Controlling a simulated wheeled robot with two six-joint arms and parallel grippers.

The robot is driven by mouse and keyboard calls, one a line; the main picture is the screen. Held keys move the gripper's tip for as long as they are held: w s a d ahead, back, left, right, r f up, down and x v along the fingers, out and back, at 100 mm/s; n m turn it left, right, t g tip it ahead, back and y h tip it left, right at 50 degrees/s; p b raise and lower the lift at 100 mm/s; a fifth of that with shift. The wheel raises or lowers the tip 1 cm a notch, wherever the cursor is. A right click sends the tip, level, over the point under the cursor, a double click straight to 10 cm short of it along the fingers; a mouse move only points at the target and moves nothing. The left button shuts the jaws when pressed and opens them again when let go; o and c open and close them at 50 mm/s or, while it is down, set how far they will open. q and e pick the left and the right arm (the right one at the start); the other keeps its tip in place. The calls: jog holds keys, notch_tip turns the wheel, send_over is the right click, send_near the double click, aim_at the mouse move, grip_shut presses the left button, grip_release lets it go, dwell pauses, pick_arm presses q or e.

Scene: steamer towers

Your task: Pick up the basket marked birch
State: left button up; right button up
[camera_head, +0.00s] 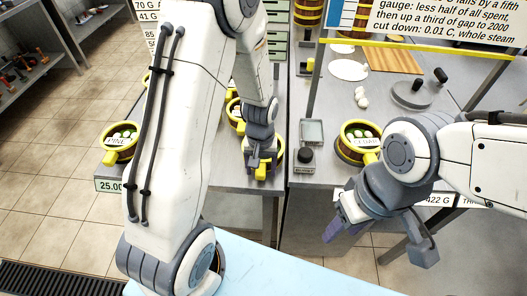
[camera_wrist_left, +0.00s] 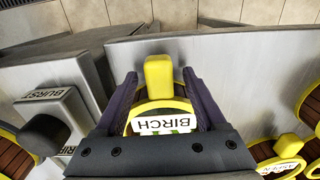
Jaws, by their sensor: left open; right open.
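The basket marked birch (camera_wrist_left: 158,104) is a round basket with a yellow rim, a white name label and a yellow handle (camera_wrist_left: 159,72) sticking out at the top of the left wrist view. My left gripper (camera_wrist_left: 159,82) is open, with one dark finger on each side of the handle; I cannot tell whether they touch it. In the head view my left gripper (camera_head: 262,163) hides most of the basket, and part of its yellow rim (camera_head: 281,155) shows at the side. My right gripper (camera_head: 380,238) is open and empty, in front of the right-hand counter.
A pine basket (camera_head: 120,141) stands at the left table corner. Another basket (camera_head: 358,137) stands on the right counter, near my right arm. A box marked burst (camera_wrist_left: 48,108) with a dark knob lies beside the birch basket.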

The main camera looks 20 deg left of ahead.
pick_arm(q)
grip_shut()
notch_tip(320, 180, up, 10)
jog(key=shift+r, duration=0.1)
jog(key=c, duration=0.6)
grip_release()
jog(key=shift+c, duration=0.2)
grip_shut()
dwell(0.7)
